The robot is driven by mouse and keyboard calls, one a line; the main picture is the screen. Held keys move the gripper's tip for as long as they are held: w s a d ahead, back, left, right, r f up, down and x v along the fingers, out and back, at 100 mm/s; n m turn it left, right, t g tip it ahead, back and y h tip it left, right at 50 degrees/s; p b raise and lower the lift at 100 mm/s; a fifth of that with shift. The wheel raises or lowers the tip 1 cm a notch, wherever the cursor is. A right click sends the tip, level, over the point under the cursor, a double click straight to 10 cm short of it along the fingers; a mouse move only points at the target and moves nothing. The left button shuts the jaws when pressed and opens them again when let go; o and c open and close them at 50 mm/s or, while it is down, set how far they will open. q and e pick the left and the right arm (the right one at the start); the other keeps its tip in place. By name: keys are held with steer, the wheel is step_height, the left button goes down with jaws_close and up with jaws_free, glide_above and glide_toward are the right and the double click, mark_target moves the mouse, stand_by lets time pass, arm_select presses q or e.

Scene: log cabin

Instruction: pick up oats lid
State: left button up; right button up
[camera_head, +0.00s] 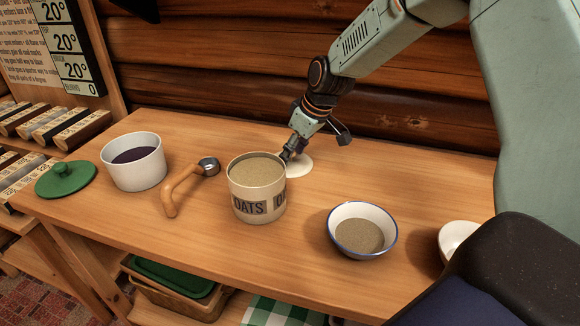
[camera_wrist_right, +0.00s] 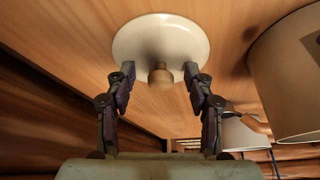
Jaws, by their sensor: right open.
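The oats lid (camera_wrist_right: 150,38) is a round cream disc with a small wooden knob (camera_wrist_right: 160,75). It lies on the table behind and right of the oats canister, and part of it shows in the head view (camera_head: 299,166). My right gripper (camera_wrist_right: 160,72) is open, with its two fingers on either side of the knob and a gap to each. In the head view the right gripper (camera_head: 288,152) is partly hidden behind the canister rim. The oats canister (camera_head: 256,203) is cream, labelled OATS, open and full of oats. My left gripper is not in view.
A wooden scoop (camera_head: 185,190) lies left of the canister. Further left are a white pot (camera_head: 136,172) with dark contents and a green lid (camera_head: 66,180). A blue-rimmed bowl (camera_head: 362,208) and a white bowl (camera_head: 455,236) stand right. A log wall (camera_head: 200,50) closes the back.

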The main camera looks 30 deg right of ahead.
steer(key=shift+w+a+f, duration=0.1)
steer(key=shift+a, duration=0.05)
steer(key=shift+c, duration=0.4)
steer(key=c, duration=0.4)
jaws_close()
